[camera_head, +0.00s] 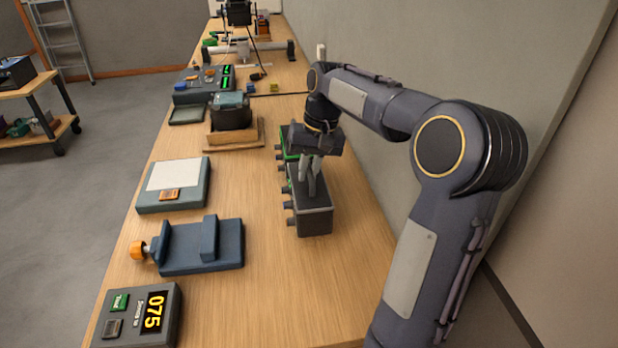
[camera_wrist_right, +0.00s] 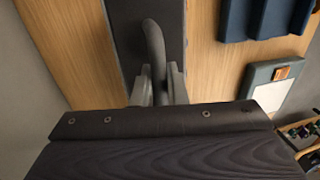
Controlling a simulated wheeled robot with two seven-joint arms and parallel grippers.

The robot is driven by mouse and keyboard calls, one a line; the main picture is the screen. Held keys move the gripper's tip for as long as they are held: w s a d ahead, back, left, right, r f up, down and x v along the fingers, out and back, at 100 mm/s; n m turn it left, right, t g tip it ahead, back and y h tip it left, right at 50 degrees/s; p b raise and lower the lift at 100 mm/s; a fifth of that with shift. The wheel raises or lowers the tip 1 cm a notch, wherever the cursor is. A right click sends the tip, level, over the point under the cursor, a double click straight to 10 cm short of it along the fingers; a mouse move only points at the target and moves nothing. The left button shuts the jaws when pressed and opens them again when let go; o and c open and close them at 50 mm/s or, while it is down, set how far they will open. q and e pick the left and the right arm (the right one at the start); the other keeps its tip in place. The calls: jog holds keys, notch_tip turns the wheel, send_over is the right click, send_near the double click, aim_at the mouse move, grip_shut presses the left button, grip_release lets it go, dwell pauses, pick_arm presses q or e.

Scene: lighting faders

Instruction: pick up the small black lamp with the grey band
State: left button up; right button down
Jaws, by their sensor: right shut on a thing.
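My right gripper (camera_head: 312,178) reaches down from the right over a dark grey box (camera_head: 313,222) with knobs along its left side. In the right wrist view its fingers (camera_wrist_right: 160,92) are shut on a dark curved handle-like piece (camera_wrist_right: 153,45), which stands over the dark top of the box (camera_wrist_right: 120,20). I cannot tell whether that piece is fixed to the box. I cannot clearly make out a small black lamp with a grey band; a black device on a stand (camera_head: 238,14) is at the far end, too small to identify. My left gripper is not in view.
A wall stands close on the right. The table's front middle is clear.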

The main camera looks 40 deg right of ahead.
jog(key=w+a+r+p, duration=0.1)
jog(key=w+a+r, duration=0.6)
jog(key=a+r, duration=0.4)
jog(key=shift+a, duration=0.6)
